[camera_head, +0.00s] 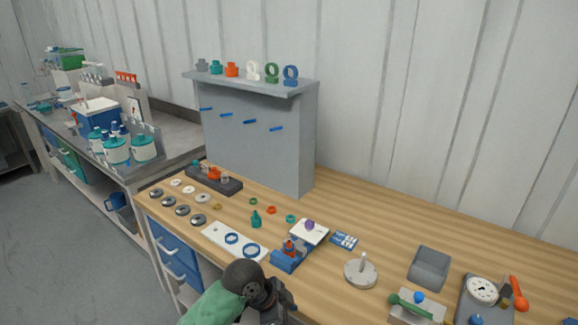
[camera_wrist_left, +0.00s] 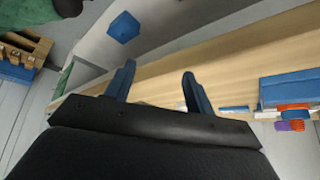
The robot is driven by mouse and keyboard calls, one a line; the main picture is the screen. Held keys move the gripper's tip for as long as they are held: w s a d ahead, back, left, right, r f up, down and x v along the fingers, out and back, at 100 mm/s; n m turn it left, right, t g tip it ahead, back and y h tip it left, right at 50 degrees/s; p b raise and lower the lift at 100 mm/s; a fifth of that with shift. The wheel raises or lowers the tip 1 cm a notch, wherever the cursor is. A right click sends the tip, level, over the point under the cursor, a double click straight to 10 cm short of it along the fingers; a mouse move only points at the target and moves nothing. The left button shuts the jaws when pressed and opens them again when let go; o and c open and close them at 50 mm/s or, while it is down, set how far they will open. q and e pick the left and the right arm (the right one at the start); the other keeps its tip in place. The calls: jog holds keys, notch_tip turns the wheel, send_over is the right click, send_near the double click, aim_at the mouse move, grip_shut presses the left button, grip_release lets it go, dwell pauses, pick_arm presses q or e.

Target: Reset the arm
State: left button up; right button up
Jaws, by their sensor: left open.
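My left gripper (camera_wrist_left: 159,70) is open in the left wrist view. Its two blue fingers stand apart with nothing between them, in front of the pale wooden edge of the bench (camera_wrist_left: 225,55). In the head view my left arm comes in at the bottom middle, in front of the bench's near edge; its fingertips cannot be made out there. A blue fixture with an orange part (camera_head: 290,248) stands on the bench beyond the arm, beside a white block with a purple knob (camera_head: 309,227). My right gripper is in neither view.
A white plate with blue rings (camera_head: 219,232) lies near the front edge. A grey panel with blue pegs (camera_head: 255,150) rises behind. A grey stand with a rod (camera_head: 361,272), a grey holder (camera_head: 429,267) and a dial device (camera_head: 481,290) stand right. Bare wood lies between them.

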pick_arm(q)
jog(key=s+a+f+n+t+y, duration=0.1)
jog(key=s+a+f+n+y, duration=0.1)
jog(key=s+a+f+n, duration=0.4)
jog(key=s+a+f+n+t+y, duration=0.15)
jog(key=s+a+n, duration=0.25)
jog(key=s+a, duration=0.4)
jog(key=s+a+f+n+y, duration=0.35)
jog(key=s+a+n, duration=0.2)
jog(key=a, duration=0.25)
jog(key=s+d+f, duration=0.1)
jog(key=f, duration=1.1)
jog(key=s+d+f+g+h, duration=0.1)
jog(key=s+f, duration=0.1)
jog(key=f, duration=1.1)
jog(key=s+d+f+g, duration=0.1)
jog(key=s+d+f, duration=0.1)
jog(key=f, duration=1.1)
jog(key=shift+s, duration=0.25)
jog(key=shift+a, duration=0.1)
